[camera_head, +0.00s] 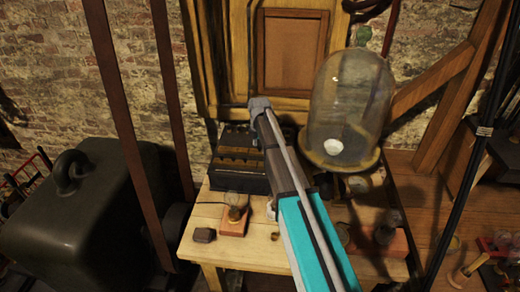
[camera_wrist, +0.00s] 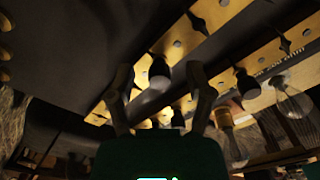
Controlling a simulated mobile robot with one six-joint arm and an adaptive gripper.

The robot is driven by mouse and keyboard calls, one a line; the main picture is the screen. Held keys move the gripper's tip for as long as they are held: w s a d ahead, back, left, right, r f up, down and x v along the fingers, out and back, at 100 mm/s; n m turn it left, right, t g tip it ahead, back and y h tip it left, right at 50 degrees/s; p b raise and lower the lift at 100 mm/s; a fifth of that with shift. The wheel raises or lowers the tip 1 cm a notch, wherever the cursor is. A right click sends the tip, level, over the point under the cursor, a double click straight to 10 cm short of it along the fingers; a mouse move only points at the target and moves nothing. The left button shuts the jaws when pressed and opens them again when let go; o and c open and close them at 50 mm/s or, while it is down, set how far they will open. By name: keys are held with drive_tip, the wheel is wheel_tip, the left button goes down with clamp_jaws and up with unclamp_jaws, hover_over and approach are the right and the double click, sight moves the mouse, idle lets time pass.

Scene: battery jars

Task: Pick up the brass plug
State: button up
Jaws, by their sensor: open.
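In the wrist view, my gripper (camera_wrist: 159,72) is open, with one dark finger on each side. A plug with a dark rounded knob (camera_wrist: 160,74) appears between the fingertips. It stands at a row of brass blocks (camera_wrist: 208,14), and I see no finger clearly touching it. More dark-knobbed plugs show to the right, one of them near the lettering (camera_wrist: 247,86). I cannot tell which is the brass plug. In the head view, the dark box with brass strips (camera_head: 240,158) stands at the back of the table, partly behind my arm. The fingers cannot be made out there.
On the wooden table (camera_head: 258,250) stand a bulb on a reddish base (camera_head: 234,213) and a small dark block (camera_head: 203,235). A glass dome (camera_head: 347,110) stands close to the right of my arm. A large dark case (camera_head: 75,215) is at left.

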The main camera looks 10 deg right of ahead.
sight(260, 146)
clamp_jaws()
drive_tip(key=shift+r, duration=0.25)
wheel_tip(260, 146, up, 10)
drive_tip(key=p, duration=1)
drive_tip(key=shift+f, duration=0.2)
idle(0.6)
drive_tip(key=s+a+f+b, duration=0.2)
drive_tip(key=s, duration=0.5)
drive_tip(key=shift+a+f, duration=0.15)
drive_tip(key=shift+f, duration=0.15)
